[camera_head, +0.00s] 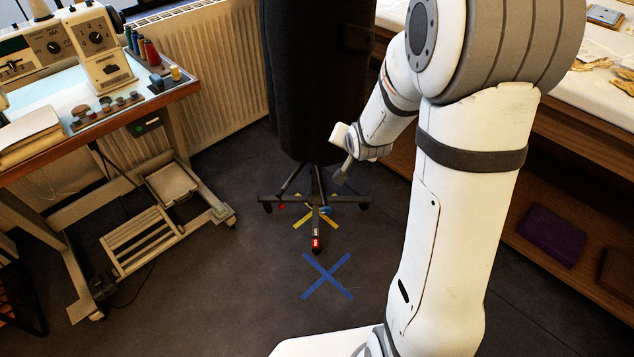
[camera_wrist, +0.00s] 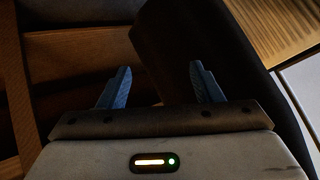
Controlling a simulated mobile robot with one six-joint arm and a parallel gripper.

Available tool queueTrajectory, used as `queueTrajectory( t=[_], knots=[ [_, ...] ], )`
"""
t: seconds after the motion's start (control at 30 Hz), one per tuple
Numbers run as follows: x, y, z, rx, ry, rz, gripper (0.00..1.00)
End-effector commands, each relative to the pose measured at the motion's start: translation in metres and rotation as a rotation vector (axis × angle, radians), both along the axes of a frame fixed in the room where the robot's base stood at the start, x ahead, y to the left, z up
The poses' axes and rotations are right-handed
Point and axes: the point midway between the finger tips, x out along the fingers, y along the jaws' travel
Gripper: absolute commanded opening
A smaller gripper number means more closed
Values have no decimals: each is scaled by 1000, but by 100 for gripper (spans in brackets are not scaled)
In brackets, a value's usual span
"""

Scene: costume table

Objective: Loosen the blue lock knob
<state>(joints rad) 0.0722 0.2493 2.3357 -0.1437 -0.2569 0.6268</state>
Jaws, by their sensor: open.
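The blue lock knob (camera_head: 326,210) is small and sits low on the wheeled base (camera_head: 272,199) of the black dress form (camera_head: 312,80). My gripper (camera_head: 341,176) is beside the lower end of the form, above and a little right of the blue knob in the head view. In the wrist view my gripper (camera_wrist: 163,72) has its two blue-grey fingers wide apart with nothing between them. The dark form (camera_wrist: 200,45) fills the middle and right beyond the fingers. I cannot make out the blue knob in the wrist view.
A red knob (camera_head: 281,206) sits on the base's left side. A blue tape cross (camera_head: 327,277) lies on the clear floor in front, with yellow tape (camera_head: 303,218) under the base. A sewing table (camera_head: 150,108) stands left, a wooden shelf (camera_head: 575,255) right.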

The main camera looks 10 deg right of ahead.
Motion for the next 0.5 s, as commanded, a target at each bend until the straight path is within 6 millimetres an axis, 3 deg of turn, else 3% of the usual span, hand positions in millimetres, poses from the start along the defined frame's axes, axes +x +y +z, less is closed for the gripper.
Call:
queueTrajectory(
  t=[0.03, 0.2, 0.3, 0.5],
  knots=[
    [15, 0, -51, 46, -37, -20, 59],
    [55, 3, -147, 240, -196, -81, 59],
    [68, 6, -205, 374, -282, -107, 59],
    [72, 13, -316, 679, -432, -147, 59]
  ],
)
